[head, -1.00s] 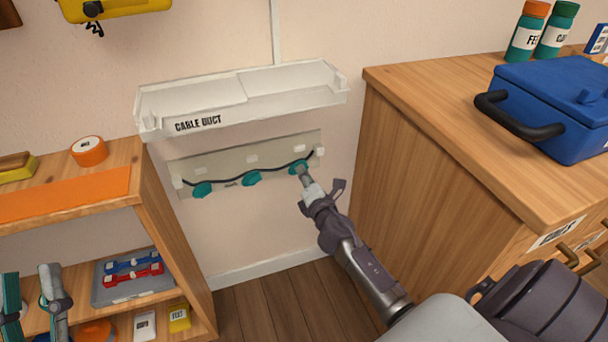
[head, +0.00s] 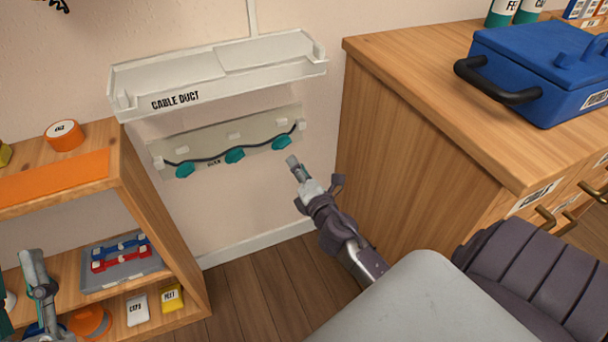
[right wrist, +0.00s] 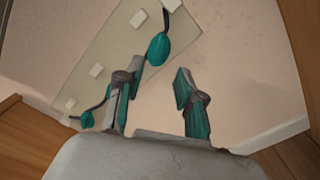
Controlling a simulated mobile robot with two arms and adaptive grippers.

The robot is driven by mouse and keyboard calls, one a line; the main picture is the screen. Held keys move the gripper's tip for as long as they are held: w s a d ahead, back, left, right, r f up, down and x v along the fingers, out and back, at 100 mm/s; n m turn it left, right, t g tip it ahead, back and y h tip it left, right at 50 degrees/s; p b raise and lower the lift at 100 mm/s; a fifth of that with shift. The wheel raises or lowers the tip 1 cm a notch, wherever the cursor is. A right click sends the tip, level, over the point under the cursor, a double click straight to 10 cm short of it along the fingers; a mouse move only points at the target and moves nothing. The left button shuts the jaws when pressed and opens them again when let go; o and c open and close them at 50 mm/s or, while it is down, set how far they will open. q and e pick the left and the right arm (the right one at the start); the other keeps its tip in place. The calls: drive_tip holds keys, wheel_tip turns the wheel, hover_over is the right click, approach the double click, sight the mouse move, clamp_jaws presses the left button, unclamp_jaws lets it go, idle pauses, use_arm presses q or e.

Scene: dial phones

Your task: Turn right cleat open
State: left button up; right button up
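A pale board (head: 255,126) on the wall carries a dark cable and three teal cleats in a row. The right cleat (head: 280,142), middle cleat (head: 234,156) and left cleat (head: 184,170) all look tilted much alike. My right gripper (head: 293,163) is below and right of the right cleat, apart from it. In the right wrist view its fingers (right wrist: 158,82) are spread and empty, with a teal cleat (right wrist: 158,48) just beyond the tips, probably the right one. My left gripper (head: 22,285) is low at the left edge, partly cut off, its fingers apart.
A white cable duct shelf (head: 215,80) juts out above the board. A wooden cabinet (head: 410,130) with a blue box (head: 540,75) stands close on the right. A wooden shelf unit (head: 150,215) stands on the left. The wall below the board is clear.

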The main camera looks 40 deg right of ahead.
drive_tip(key=v, duration=0.4)
drive_tip(key=shift+s+a, duration=0.1)
drive_tip(key=shift+s, duration=0.05)
idle(0.4)
